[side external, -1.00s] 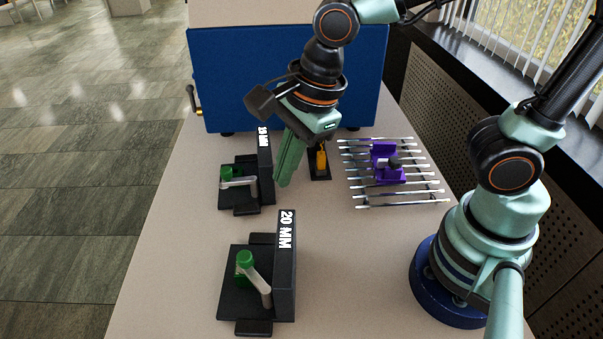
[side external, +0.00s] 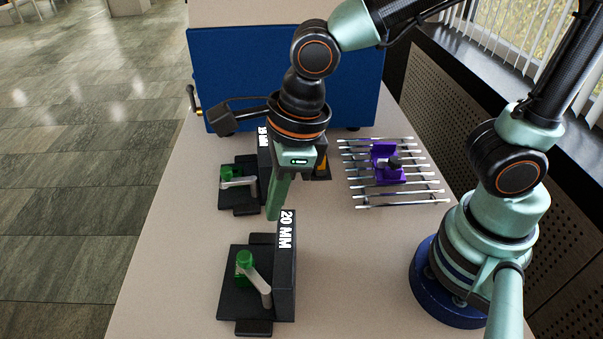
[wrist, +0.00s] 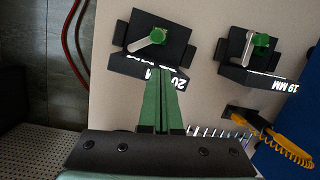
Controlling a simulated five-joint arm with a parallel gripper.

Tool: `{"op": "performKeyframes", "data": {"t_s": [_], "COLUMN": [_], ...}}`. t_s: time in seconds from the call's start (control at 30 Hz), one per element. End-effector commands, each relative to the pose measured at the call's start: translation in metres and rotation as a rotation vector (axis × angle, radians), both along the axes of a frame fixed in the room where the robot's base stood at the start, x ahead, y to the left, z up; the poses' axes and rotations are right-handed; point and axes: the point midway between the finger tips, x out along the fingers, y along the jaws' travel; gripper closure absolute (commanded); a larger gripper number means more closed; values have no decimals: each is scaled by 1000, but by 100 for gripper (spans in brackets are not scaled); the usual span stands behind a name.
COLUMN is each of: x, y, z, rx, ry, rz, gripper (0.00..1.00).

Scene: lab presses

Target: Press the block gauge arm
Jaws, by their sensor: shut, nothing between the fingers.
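Two black block gauges stand on the table. The near gauge (side external: 240,290) is marked 20 MM; its pale lever arm (side external: 260,283) runs to a green knob (side external: 244,262). The farther gauge (side external: 236,197) has a like arm (side external: 238,183) and green knob (side external: 227,173); its label, partly hidden in the side view, looks like 19 MM in the wrist view (wrist: 262,80). My gripper (side external: 272,216) is shut and empty, pointing down between the two gauges. In the wrist view, its tips (wrist: 160,82) overlap the lower edge of the 20 MM gauge (wrist: 172,30); contact is unclear.
A purple device (side external: 388,172) sits on a rack of metal rods (side external: 420,197) at right. A yellow tool with a coiled cord (wrist: 285,145) is mostly hidden behind my gripper in the side view. A blue box (side external: 230,75) stands at the back.

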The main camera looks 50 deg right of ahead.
Motion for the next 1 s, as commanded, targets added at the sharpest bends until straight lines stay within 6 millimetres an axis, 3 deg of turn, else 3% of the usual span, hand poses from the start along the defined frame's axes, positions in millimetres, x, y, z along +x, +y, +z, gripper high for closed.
{"op": "performKeyframes", "data": {"t_s": [0.6,1.0], "x": [11,13], "y": [16,19], "z": [-81,-94], "rx": [1,4], "ry": [5,2], "rz": [2,2], "gripper": [100,100]}}
